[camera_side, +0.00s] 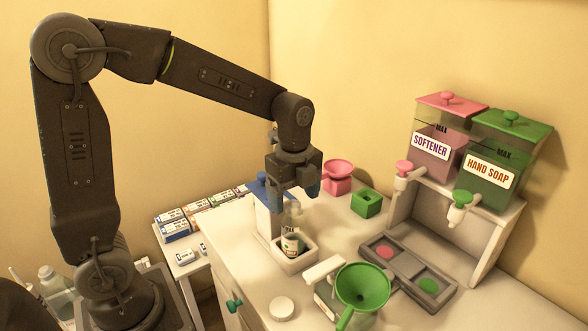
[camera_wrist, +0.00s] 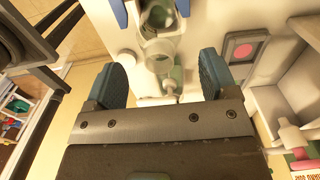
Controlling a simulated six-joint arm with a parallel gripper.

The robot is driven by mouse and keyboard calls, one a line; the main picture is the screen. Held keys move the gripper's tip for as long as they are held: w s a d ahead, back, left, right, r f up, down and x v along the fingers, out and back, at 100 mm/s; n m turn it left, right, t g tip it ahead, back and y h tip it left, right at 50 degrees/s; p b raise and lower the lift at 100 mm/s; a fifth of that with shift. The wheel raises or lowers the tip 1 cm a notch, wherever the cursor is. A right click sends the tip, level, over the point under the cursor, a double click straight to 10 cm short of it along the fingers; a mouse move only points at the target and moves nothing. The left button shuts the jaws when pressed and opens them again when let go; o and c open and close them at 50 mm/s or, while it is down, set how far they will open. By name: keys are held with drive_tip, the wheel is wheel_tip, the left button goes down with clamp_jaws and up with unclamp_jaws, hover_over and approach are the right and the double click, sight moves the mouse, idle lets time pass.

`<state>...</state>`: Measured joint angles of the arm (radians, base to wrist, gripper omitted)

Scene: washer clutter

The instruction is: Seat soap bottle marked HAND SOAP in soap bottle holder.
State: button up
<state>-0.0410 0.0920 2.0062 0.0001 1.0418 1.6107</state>
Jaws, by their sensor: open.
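A small clear bottle (camera_side: 292,244) with a pale label stands in a white square holder (camera_side: 296,262) in the side view. Its label is too small to read and its base is hidden by the holder walls, so I cannot tell how deep it sits. My gripper (camera_side: 294,194) points down just above the bottle's top, with its blue fingers apart and nothing held. In the wrist view my gripper (camera_wrist: 160,82) is open, with clear rounded parts (camera_wrist: 158,50) showing beyond and between the fingers.
A HAND SOAP tank (camera_side: 490,173) and a SOFTENER tank (camera_side: 432,147) stand on a white stand at right, above a grey tray (camera_side: 412,270). A green funnel (camera_side: 362,288) is in front. A pink funnel (camera_side: 338,174) and green box (camera_side: 366,203) stand behind. A white disc (camera_side: 281,308) lies near the front.

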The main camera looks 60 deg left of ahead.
wheel_tip(320, 180, up, 8)
drive_tip(key=f, duration=0.1)
drive_tip(key=s+d+n+t, duration=0.1)
drive_tip(key=s+n+t, duration=0.4)
drive_tip(key=s+n, duration=0.9)
drive_tip(key=n, duration=0.4)
drive_tip(key=shift+s+d+f+t, duration=0.25)
drive_tip(key=shift+s+t, duration=0.05)
drive_tip(key=shift+s, duration=0.05)
